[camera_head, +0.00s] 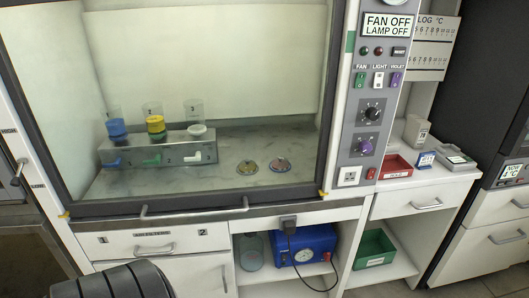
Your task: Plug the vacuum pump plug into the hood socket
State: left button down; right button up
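The blue vacuum pump (312,239), with a round white gauge, stands in the open shelf under the hood. A dark plug (288,221) is at the hood's front ledge above the pump. Its black cable (306,282) hangs down in front of the pump and loops to the right. The hood socket (350,176) is a small white outlet at the bottom of the control panel, beside a red switch. Nothing is plugged into it. Neither gripper shows in the head view.
The hood's control panel (373,110) stands right of the glass opening. A red tray (396,167) sits on the right counter and a green bin (374,250) on the lower shelf. A bottle (250,252) stands left of the pump. A black ribbed object (115,283) fills the lower left.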

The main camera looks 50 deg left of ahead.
aim_at(289, 226)
jog(key=u, duration=1.35)
